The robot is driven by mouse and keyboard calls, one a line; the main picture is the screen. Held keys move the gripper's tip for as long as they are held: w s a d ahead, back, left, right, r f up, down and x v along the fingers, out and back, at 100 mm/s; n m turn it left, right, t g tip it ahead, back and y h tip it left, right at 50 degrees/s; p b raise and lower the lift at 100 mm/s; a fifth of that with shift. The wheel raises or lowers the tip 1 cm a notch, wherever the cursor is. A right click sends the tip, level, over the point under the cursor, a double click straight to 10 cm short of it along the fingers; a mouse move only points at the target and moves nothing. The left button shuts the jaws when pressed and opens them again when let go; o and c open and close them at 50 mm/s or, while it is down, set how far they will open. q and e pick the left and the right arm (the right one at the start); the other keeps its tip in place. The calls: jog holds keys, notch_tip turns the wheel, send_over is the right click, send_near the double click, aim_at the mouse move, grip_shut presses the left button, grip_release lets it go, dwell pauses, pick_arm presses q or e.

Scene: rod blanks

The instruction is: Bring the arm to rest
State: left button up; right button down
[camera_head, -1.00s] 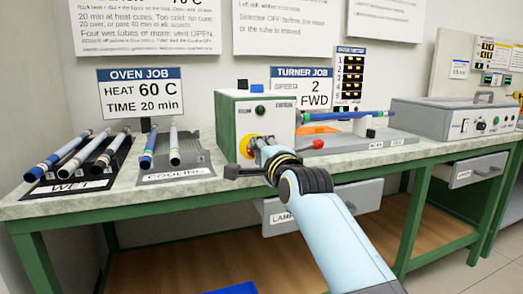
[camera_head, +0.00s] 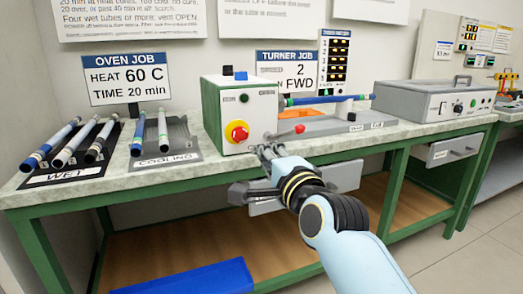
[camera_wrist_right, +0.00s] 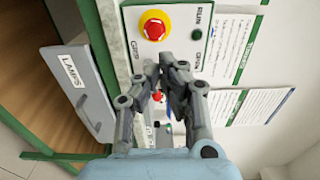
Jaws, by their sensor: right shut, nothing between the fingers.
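My right gripper (camera_head: 265,151) is in front of the green-and-white turner box (camera_head: 226,118), below its red-and-yellow emergency stop button (camera_head: 238,133). Its fingers are shut with nothing between them. In the right wrist view, the gripper (camera_wrist_right: 160,68) has its fingertips together, with the red button (camera_wrist_right: 155,28) beyond them. A blue rod (camera_head: 318,99) lies at the turner, to the right of its box. My left gripper is not in view.
Several rods lie in the WET rack (camera_head: 62,178). A grey case (camera_head: 432,98) sits at the bench's right. A drawer marked LAMPS (camera_wrist_right: 80,88) is below the bench top. A blue bin (camera_head: 190,279) is low in front.

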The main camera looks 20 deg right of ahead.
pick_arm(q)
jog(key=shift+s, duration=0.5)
